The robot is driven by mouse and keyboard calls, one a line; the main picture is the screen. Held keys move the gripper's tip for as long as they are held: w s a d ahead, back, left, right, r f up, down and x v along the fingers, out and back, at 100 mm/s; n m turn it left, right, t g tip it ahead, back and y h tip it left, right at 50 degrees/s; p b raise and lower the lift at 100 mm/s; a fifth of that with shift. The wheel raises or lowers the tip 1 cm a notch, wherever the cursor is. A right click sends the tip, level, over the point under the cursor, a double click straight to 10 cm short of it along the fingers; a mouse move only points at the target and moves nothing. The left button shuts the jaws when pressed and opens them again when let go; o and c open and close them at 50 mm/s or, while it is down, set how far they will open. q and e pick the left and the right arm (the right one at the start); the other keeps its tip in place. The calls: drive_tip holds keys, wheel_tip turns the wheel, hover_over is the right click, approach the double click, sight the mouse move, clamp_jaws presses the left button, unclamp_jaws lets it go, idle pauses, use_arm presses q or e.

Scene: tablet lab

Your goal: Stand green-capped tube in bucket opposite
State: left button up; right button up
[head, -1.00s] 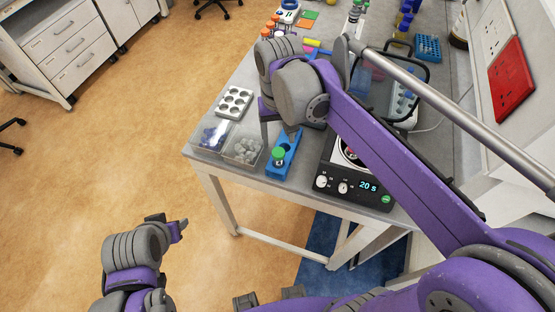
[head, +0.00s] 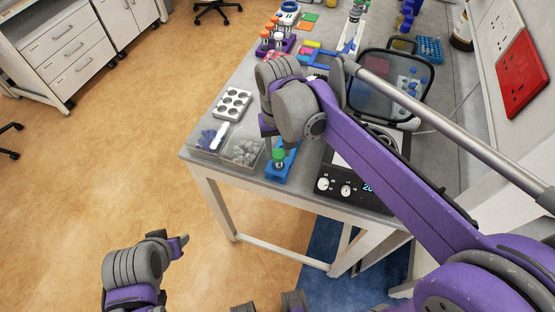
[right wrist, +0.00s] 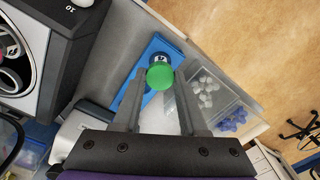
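The green-capped tube (head: 278,154) stands in a small blue rack (head: 274,176) at the table's front edge. In the right wrist view its green cap (right wrist: 160,77) lies between the fingertips, and the cap hides most of the tube. My right gripper (right wrist: 158,80) is open, one finger to each side of the cap; in the head view the gripper (head: 282,140) is above the rack. The black centrifuge (head: 340,188) stands right of the rack, partly behind my right arm; its rotor (right wrist: 12,75) shows partly. My left gripper (head: 172,246) is away from the table, its opening unclear.
Clear boxes, one with grey-white pieces (head: 241,152) and one with blue pieces (head: 207,138), stand left of the rack. A white plate with round wells (head: 233,103) is behind them. A purple rack with orange-capped tubes (head: 278,42) and a blue rack (head: 430,50) stand farther back.

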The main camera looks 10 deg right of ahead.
drive_tip(key=shift+c, duration=0.5)
use_arm(q)
drive_tip(key=shift+r, duration=0.1)
use_arm(e)
drive_tip(key=shift+r, duration=0.1)
drive_tip(key=shift+r+p, duration=1.5)
drive_tip(key=shift+r, duration=1.15)
use_arm(q)
wheel_tip(320, 180, up, 6)
drive_tip(key=w, duration=0.2)
drive_tip(key=shift+w+f+t+p, duration=0.25)
drive_tip(key=shift+w+t+p, duration=0.05)
drive_tip(key=shift+p, duration=0.15)
use_arm(e)
drive_tip(key=shift+w+r, duration=0.1)
drive_tip(key=shift+r, duration=0.9)
drive_tip(key=shift+r+p, duration=0.9)
drive_tip(key=shift+r, duration=2.45)
use_arm(q)
drive_tip(key=shift+w+r+b, duration=0.15)
drive_tip(key=shift+w+r, duration=0.1)
drive_tip(key=shift+r, duration=0.2)
drive_tip(key=shift+w+r+b, duration=0.15)
drive_tip(key=shift+w+r, duration=0.05)
drive_tip(key=shift+r, duration=0.25)
use_arm(e)
drive_tip(key=s+d, duration=0.2)
drive_tip(key=d, duration=2.6)
drive_tip(key=shift+d, duration=0.15)
drive_tip(key=shift+s, duration=0.35)
